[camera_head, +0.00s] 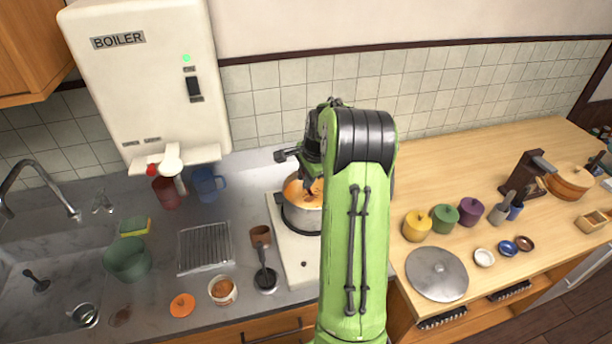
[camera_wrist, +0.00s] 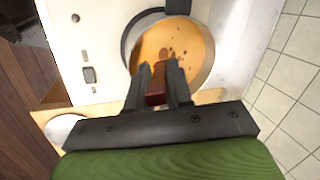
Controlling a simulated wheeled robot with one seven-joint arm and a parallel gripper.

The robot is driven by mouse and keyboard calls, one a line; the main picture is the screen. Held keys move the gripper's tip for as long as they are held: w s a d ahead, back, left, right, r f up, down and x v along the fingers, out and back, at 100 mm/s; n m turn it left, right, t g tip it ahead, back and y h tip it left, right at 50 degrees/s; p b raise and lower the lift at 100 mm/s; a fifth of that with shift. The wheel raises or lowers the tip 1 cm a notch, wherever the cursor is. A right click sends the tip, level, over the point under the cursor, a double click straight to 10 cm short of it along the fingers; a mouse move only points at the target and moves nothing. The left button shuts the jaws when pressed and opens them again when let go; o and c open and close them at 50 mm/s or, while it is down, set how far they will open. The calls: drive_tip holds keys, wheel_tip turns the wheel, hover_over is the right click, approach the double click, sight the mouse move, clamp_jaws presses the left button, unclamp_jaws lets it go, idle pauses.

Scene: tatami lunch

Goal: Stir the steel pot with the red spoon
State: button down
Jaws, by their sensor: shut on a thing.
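The steel pot (camera_head: 299,222) stands on the white stove, with orange contents and darker bits inside. It also shows in the wrist view (camera_wrist: 206,62). My gripper (camera_wrist: 158,78) is over the pot, shut on the red spoon (camera_wrist: 156,95), whose red handle shows between the fingers. The spoon's lower end is hidden or too small to make out, so I cannot tell how deep it reaches. In the head view my gripper (camera_head: 311,182) is at the pot, and my green arm covers the pot's right side.
The white stove (camera_head: 300,264) holds the pot. A steel lid (camera_head: 437,274) lies on the wooden counter at right, near yellow, green and purple pots (camera_head: 443,216). A black ladle (camera_head: 265,278) and a drying rack (camera_head: 204,248) lie left of the stove. The boiler (camera_head: 145,75) hangs behind.

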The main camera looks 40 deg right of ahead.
sight(308, 191)
drive_tip(key=shift+w+d+f+b, duration=0.35)
drive_tip(key=shift+d+f+b, duration=0.25)
drive_tip(key=shift+f, duration=1)
drive_tip(key=shift+w+d+f+b, duration=0.35)
drive_tip(key=shift+d+f+b, duration=0.25)
drive_tip(key=shift+f, duration=1)
drive_tip(key=shift+w+d+f+b, duration=0.35)
drive_tip(key=shift+d+f+b, duration=0.25)
drive_tip(key=shift+f, duration=1)
drive_tip(key=shift+w+a, duration=0.1)
drive_tip(key=shift+a, duration=0.1)
